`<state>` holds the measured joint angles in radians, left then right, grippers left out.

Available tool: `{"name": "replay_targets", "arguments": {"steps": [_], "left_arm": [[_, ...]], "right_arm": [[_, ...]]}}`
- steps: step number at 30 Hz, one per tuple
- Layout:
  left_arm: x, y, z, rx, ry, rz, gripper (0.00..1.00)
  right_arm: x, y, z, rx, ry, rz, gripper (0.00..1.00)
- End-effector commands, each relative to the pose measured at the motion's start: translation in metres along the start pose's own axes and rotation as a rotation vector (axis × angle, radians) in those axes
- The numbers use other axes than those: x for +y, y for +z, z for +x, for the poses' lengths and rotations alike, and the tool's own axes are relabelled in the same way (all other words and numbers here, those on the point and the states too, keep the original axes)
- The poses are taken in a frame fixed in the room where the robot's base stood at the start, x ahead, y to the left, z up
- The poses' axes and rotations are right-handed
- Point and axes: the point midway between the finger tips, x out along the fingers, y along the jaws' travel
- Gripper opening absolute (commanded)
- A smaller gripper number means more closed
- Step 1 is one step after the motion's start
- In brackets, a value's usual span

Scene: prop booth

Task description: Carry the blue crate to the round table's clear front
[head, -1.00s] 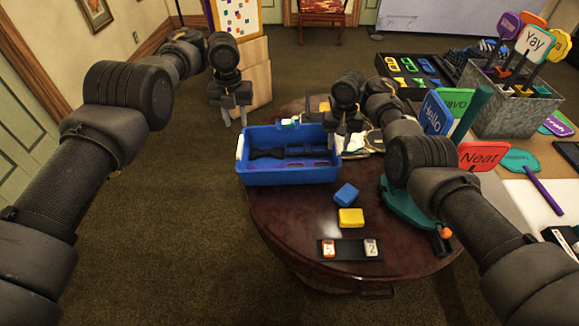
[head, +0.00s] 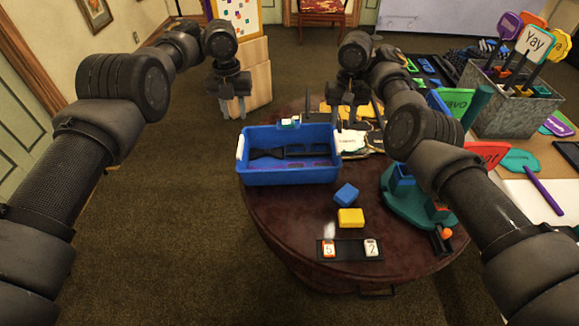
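The blue crate (head: 290,177) sits on the left part of the dark round table (head: 305,235), with its left end at the table's edge. It has pale handles at its short ends and dark and purple things inside. My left gripper (head: 234,112) is open and empty, behind and above the crate's left end, apart from it. My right gripper (head: 351,120) is open, behind and above the crate's right end, apart from it; it looks empty.
On the table's front stand a blue block (head: 346,193), a yellow block (head: 351,217) and a black strip with numbered tiles (head: 349,249). A green holder (head: 420,210) is at the right. Papers and yellow things lie behind the crate. A sign-filled side table adjoins right.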

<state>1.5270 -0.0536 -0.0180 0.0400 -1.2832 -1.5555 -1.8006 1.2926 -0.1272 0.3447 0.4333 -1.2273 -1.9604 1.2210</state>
Motion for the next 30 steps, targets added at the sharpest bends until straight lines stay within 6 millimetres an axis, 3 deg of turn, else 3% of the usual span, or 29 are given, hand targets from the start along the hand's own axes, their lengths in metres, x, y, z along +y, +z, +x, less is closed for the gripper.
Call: {"name": "replay_targets", "arguments": {"steps": [7, 23, 26, 30], "left_arm": [[0.0, 0.0, 0.0, 0.0, 0.0, 0.0, 0.33], [0.0, 0.0, -0.001, 0.0, 0.0, 0.0, 0.33], [0.0, 0.0, -0.013, -0.001, 0.0, 0.0, 0.33], [0.0, 0.0, -0.057, -0.002, 0.0, 0.0, 0.33]], "right_arm": [[0.0, 0.0, -0.023, 0.0, 0.0, 0.001, 0.33], [0.0, 0.0, -0.025, 0.0, 0.0, 0.001, 0.33], [0.0, 0.0, -0.037, 0.001, 0.0, 0.001, 0.33], [0.0, 0.0, -0.082, 0.002, 0.0, 0.001, 0.33]]}}
